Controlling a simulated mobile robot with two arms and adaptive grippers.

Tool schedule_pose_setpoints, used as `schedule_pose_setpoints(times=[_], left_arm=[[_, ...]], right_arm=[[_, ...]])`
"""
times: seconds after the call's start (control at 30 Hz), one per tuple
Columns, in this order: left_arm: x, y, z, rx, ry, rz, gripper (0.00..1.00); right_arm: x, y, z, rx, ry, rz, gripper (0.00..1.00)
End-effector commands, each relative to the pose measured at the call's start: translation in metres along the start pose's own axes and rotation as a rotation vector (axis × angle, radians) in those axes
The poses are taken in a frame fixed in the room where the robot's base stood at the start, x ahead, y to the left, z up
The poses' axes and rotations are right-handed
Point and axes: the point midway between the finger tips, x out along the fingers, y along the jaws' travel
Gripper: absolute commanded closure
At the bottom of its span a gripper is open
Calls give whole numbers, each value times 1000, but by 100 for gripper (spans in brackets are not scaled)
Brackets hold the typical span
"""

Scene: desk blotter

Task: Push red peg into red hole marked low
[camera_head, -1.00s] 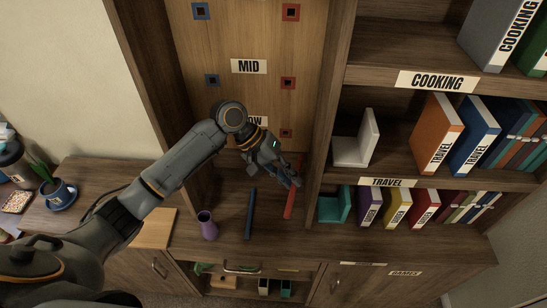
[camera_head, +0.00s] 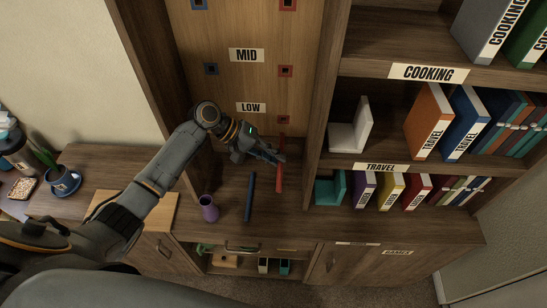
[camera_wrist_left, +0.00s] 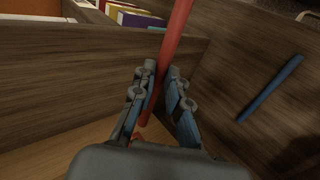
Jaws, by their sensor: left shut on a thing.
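The red peg (camera_head: 279,180) is a thin bar at the right side of the cabinet bay, its length running toward the back panel. My left gripper (camera_head: 277,158) is shut on it, with peg showing on both sides of the fingers. In the left wrist view the red peg (camera_wrist_left: 177,35) passes between the two fingers of the left gripper (camera_wrist_left: 162,85). The red square hole (camera_head: 284,119) on the low row of the panel is right of the LOW label (camera_head: 251,107). It looks empty, and the peg's far end is close below it. My right gripper is not in view.
A blue peg (camera_head: 250,197) lies on the cabinet surface left of the red one. A purple vase (camera_head: 208,209) stands further left. The shelf divider (camera_head: 318,130) rises close on the right, with books and a teal bookend (camera_head: 331,188) beyond it.

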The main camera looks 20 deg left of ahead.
Motion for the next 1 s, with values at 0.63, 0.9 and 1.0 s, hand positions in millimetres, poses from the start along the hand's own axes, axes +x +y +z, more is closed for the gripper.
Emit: schedule_pose_setpoints(times=[0.63,0.9,1.0], left_arm=[[2,-1,-48,1,-2,1,100],[1,0,-49,1,-2,1,100],[1,0,-49,1,-2,1,100]], right_arm=[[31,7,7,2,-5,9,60],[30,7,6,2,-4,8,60],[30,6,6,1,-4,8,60]])
